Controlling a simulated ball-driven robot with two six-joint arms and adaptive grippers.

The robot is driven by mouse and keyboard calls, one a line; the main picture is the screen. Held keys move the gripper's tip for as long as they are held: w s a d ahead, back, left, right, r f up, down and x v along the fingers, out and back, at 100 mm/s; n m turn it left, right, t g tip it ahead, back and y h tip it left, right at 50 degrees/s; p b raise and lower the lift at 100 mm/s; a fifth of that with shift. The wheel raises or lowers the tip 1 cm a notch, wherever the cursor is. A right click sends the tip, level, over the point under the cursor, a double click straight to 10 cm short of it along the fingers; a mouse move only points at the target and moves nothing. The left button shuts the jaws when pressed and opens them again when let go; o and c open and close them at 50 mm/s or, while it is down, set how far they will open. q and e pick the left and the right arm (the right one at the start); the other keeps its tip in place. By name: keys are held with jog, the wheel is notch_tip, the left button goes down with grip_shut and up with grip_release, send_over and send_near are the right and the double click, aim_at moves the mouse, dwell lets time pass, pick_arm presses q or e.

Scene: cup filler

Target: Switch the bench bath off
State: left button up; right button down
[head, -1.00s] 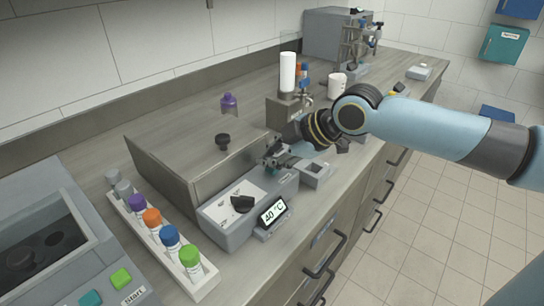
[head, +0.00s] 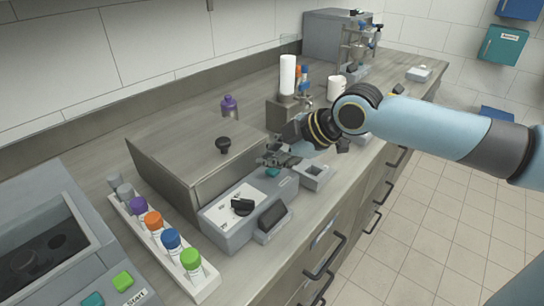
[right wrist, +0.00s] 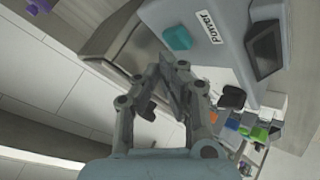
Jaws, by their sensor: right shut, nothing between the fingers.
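The bench bath (head: 228,232) is a low grey unit on the bench with a white top panel and a black knob (head: 242,207). Its tilted display (head: 273,216) is dark. A teal button (head: 272,172) sits at its far end. In the right wrist view the teal button (right wrist: 178,37) is beside a label reading "Power" (right wrist: 208,27). My right gripper (head: 268,160) is shut and empty, just above and beside the button, apart from it. It also shows in the right wrist view (right wrist: 172,80). My left gripper is not in view.
A rack (head: 205,283) of tubes with coloured caps stands left of the bath. A steel box with a black knob (head: 223,145) is behind it. A small grey block (head: 315,176) stands to its right. Another machine with a Start button (head: 123,281) is at the lower left.

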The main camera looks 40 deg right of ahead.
aim_at(271, 172)
notch_tip(271, 172, up, 6)
jog(key=p, duration=0.5)
dwell(0.5)
